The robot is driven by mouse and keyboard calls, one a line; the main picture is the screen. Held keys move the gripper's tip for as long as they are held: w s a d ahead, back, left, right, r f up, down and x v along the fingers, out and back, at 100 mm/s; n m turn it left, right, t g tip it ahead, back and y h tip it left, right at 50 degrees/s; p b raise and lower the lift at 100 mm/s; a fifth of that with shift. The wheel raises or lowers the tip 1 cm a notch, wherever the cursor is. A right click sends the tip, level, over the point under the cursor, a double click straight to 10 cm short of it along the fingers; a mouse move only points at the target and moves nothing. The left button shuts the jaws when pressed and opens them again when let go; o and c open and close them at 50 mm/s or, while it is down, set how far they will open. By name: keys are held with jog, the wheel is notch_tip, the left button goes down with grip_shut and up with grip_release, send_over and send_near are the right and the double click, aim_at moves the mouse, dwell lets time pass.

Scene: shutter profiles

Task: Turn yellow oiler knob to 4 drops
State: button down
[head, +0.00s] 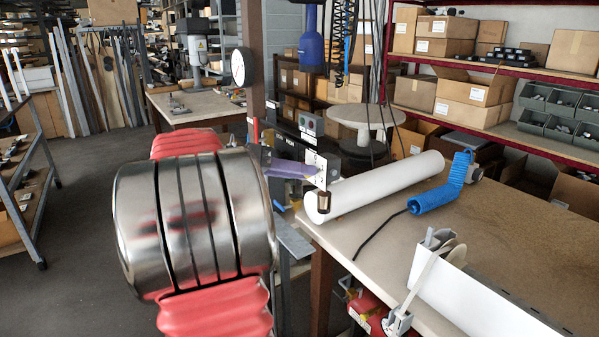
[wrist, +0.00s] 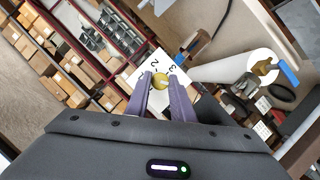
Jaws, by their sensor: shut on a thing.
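Which numeral the knob points to cannot be told. In the head view my gripper (head: 308,171) reaches the dial plate (head: 321,165), where the fingers mostly hide the knob. A small brownish cylinder (head: 323,203) hangs just below the plate.
A white roll (head: 380,185) lies on the workbench (head: 500,225) just right of the plate. Shelves with boxes (head: 480,90) stand behind. Bare floor (head: 75,240) is at the left.

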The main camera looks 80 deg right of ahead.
jog(key=shift+s+f+m+t, duration=0.1)
jog(key=shift+f+m+t, duration=0.05)
jog(key=shift+m+t, duration=0.3)
dwell(0.3)
jog(key=c, duration=1.5)
grip_release()
jog(key=shift+c, duration=0.2)
jog(key=shift+h, duration=0.3)
jog(key=v, duration=1.4)
jog(key=shift+d, duration=0.1)
